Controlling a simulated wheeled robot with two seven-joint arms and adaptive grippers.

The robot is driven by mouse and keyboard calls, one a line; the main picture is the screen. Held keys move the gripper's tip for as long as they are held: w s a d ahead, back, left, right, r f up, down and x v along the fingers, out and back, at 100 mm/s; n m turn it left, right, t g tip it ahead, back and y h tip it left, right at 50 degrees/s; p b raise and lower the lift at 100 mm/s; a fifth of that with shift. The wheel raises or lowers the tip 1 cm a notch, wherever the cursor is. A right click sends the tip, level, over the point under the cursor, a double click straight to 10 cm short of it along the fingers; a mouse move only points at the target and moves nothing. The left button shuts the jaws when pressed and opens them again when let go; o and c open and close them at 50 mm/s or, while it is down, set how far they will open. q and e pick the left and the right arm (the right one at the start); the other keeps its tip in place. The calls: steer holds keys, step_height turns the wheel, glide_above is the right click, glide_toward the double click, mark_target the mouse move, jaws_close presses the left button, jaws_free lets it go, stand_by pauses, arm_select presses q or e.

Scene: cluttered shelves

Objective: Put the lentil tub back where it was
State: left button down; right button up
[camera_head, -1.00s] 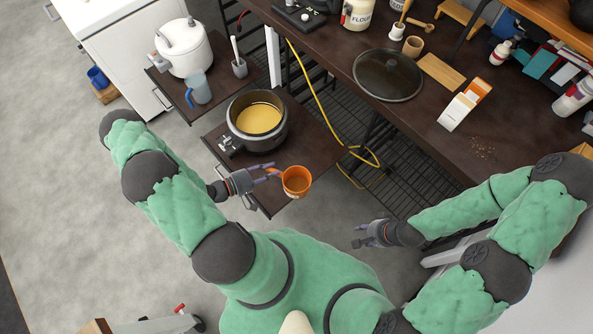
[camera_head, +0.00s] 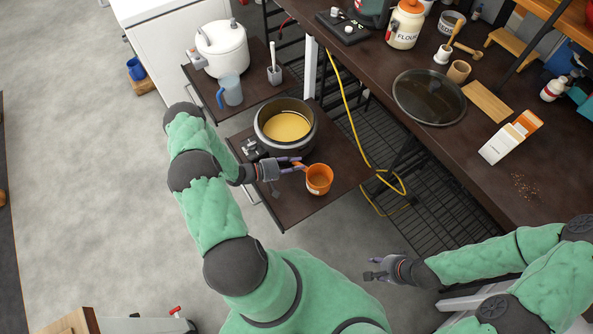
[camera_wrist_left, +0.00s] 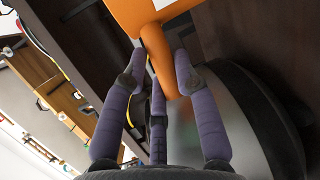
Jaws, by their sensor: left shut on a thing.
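An orange tub (camera_head: 319,179) with an open top is held by its handle in my left gripper (camera_head: 297,165). In the head view it appears over the front right part of the dark pull-out board (camera_head: 284,210); I cannot tell whether it touches the board. In the left wrist view, the purple fingers (camera_wrist_left: 166,72) close around the orange handle (camera_wrist_left: 160,60), and a bit of white label (camera_wrist_left: 163,4) shows on the tub (camera_wrist_left: 135,14). Its contents are not clear. My right gripper (camera_head: 372,268) is empty and open, away from the counter.
A cooker pot (camera_head: 287,151) with yellow contents stands on the board behind the tub. A white cooker (camera_head: 222,50) and blue jug (camera_head: 230,92) stand on another board. The counter (camera_head: 440,150) holds a glass lid (camera_head: 429,97), flour jar (camera_head: 405,25) and white-orange carton (camera_head: 510,138). A yellow cable (camera_head: 352,110) hangs nearby.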

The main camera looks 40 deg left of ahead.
arm_select(q)
steer(key=shift+w+a+f, duration=0.15)
steer(key=shift+w+f, duration=0.15)
steer(key=shift+f, duration=0.05)
steer(key=f, duration=0.1)
steer(key=f+b, duration=0.2)
steer(key=shift+w+a+f, duration=0.1)
steer(key=shift+w+f, duration=0.15)
steer(key=shift+f, duration=0.1)
steer(key=shift+r, duration=0.1)
steer(key=c, duration=1)
jaws_free()
steer(key=shift+o, duration=0.2)
steer(key=shift+s+a, duration=0.15)
steer(key=shift+s, duration=0.05)
steer(key=p+v, duration=0.3)
steer(key=v, duration=0.8)
steer(key=shift+s+p, duration=0.25)
steer(key=shift+p, duration=0.1)
